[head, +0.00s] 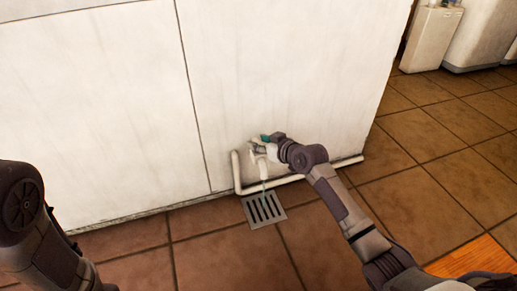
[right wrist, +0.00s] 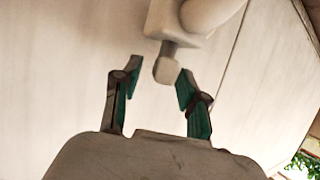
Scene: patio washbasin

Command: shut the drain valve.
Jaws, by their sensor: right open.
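The drain valve (right wrist: 180,22) is a pale fitting low on the white wall, with a short stem and a blocky knob (right wrist: 168,70). My right gripper (right wrist: 159,72) is open, and its two green-padded fingers stand on either side of the knob. A gap shows on the left; the right finger is very close, and I cannot tell if it touches. In the head view my right gripper (head: 266,143) reaches the valve from the right and hides much of it. The pale spout (head: 262,168) points down, with a thin streak like water below it. My left gripper is out of view.
A slotted floor grate (head: 264,209) lies below the spout. A white pipe (head: 237,172) runs down and along the wall's foot. The wall (head: 120,100) is close in front.

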